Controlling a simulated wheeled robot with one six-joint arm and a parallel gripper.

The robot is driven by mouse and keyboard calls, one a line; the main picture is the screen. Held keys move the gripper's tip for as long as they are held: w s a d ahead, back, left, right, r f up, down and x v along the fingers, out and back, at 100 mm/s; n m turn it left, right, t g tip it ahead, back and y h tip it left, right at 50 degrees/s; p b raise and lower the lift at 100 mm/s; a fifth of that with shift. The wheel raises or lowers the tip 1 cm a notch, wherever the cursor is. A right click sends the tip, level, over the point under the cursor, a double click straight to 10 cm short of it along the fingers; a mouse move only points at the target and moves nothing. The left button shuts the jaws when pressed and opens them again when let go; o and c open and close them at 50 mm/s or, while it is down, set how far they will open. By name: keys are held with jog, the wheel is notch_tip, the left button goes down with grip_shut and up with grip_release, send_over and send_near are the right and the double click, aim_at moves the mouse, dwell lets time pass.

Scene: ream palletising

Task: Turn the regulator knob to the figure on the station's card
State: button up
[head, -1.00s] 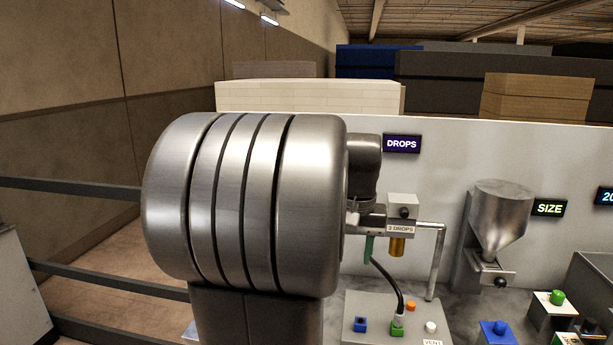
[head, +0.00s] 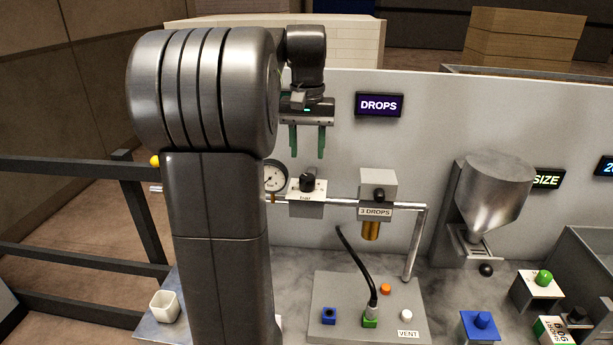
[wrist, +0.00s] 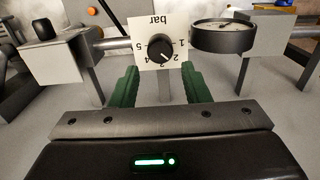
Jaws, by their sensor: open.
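The regulator knob (head: 308,182) is black and sits on a white plate on the pipe at the back panel. In the wrist view the knob (wrist: 161,47) has a dial marked "bar" upside down with figures around it. Its white mark points to the lower right, near the 2. My gripper (head: 307,154) is open and empty above the regulator in the head view. In the wrist view its green fingers (wrist: 161,88) stand apart on either side below the dial, not touching the knob. I cannot make out a card giving a bar figure.
A round pressure gauge (head: 274,178) sits just left of the regulator and is close by in the wrist view (wrist: 223,36). Right of it is a "3 DROPS" unit (head: 377,187) with an amber bowl. A black hose (head: 355,265) rises from the grey panel below.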

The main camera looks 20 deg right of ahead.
aim_at(307, 176)
notch_tip(307, 176, down, 8)
jog(key=shift+c, duration=0.4)
jog(key=c, duration=0.6)
